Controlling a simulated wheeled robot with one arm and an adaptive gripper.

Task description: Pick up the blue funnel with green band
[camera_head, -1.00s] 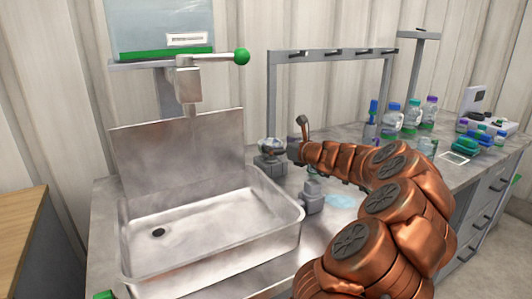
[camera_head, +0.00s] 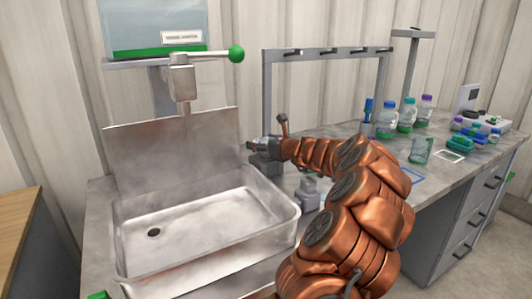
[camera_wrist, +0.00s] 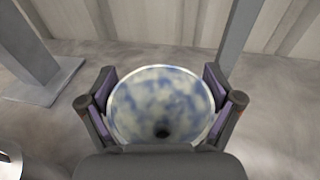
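In the wrist view a round, blue-and-white mottled funnel (camera_wrist: 160,95) with a pale rim and a dark hole is seen from above. It lies between the two fingers of my gripper (camera_wrist: 160,88) and fills nearly the whole gap. Its rim is close to both purple pads; whether they press on it I cannot tell. Its green band does not show. The funnel is small and unclear there.
A steel sink (camera_head: 205,230) stands left of my arm. A grey rack frame (camera_head: 325,53) with hooks rises behind the gripper. Several bottles (camera_head: 387,120) and a beaker (camera_head: 420,151) stand on the counter to the right. A tap with a green knob (camera_head: 236,54) hangs above the sink.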

